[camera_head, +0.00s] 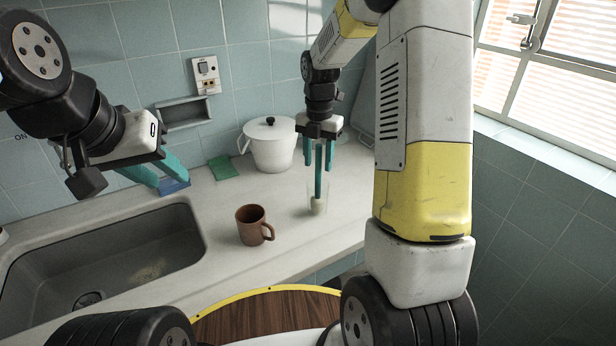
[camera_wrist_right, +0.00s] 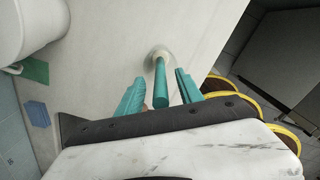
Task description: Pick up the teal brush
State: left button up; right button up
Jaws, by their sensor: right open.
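The teal brush (camera_head: 318,182) stands upright on the counter, pale bristle end down, in what looks like a clear glass (camera_head: 325,198). Its teal handle also shows in the right wrist view (camera_wrist_right: 160,85), pointing up toward the camera. My right gripper (camera_head: 319,172) is open above the glass, with one teal finger on each side of the handle. In the right wrist view the handle lies between the fingers (camera_wrist_right: 160,76), with a gap on both sides. My left gripper (camera_head: 168,179) is open and empty at the left, over the counter behind the sink.
A brown mug (camera_head: 251,225) stands left of the brush. A white lidded pot (camera_head: 270,148), a green cloth or pad (camera_head: 224,167) and a blue sponge (camera_head: 175,187) are farther back. The sink (camera_head: 100,262) is at the left. The window (camera_head: 555,75) is at the right.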

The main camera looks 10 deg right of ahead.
aim_at(318, 181)
jog(key=shift+f, duration=1.4)
grip_shut()
jog(key=shift+r, duration=0.15)
